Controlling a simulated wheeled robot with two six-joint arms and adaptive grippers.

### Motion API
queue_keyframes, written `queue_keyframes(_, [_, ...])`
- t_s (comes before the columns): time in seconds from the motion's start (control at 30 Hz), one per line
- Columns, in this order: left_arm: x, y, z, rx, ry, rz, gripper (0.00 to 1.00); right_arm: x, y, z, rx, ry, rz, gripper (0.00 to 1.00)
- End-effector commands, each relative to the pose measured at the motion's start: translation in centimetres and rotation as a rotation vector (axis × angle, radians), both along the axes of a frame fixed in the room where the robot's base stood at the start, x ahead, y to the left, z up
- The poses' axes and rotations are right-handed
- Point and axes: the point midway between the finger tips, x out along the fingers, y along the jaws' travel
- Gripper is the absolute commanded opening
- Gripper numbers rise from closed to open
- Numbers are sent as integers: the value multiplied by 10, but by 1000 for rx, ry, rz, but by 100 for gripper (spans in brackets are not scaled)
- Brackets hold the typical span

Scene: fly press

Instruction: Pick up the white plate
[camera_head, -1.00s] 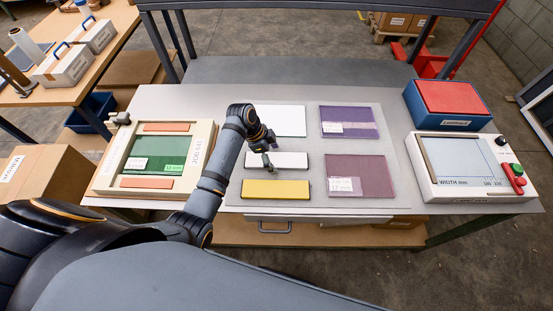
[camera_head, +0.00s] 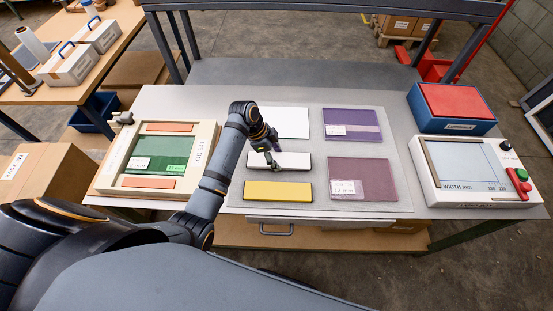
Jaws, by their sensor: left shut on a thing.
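The white plate (camera_head: 294,161) is a narrow flat bar on the grey mat, in the middle of the bench. My left gripper (camera_head: 272,159) reaches over its left part and is shut on it, pointing down. The fingers hide a small part of the plate. I cannot tell whether the plate is clear of the mat. My right gripper is not in view.
Around it on the mat (camera_head: 322,205) lie a yellow bar (camera_head: 280,191), a larger pale plate (camera_head: 290,122), a purple plate (camera_head: 350,117) and a mauve plate (camera_head: 372,175). A framed fixture (camera_head: 110,160) stands left; a width gauge (camera_head: 425,170) and blue-red box (camera_head: 455,100) stand right.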

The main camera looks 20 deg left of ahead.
Motion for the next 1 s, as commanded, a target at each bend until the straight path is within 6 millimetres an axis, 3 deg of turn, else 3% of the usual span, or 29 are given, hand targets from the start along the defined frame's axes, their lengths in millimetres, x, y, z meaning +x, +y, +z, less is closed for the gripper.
queue_keyframes(0.07, [2, 0, 12, 0, -8, 0, 22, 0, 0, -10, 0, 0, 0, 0])
queue_keyframes(0.13, [-9, 2, 29, 2, -6, 0, 22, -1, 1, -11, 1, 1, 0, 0])
queue_keyframes(0.3, [-48, 7, 75, 2, -8, -2, 22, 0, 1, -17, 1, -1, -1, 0])
queue_keyframes(0.5, [-104, 15, 101, 7, -1, -1, 22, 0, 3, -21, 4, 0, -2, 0])
queue_keyframes(0.7, [-132, 17, 114, 4, -2, 0, 22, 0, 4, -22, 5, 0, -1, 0])
queue_keyframes(1.0, [-139, 17, 118, -1, 0, 0, 22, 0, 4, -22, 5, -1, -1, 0])
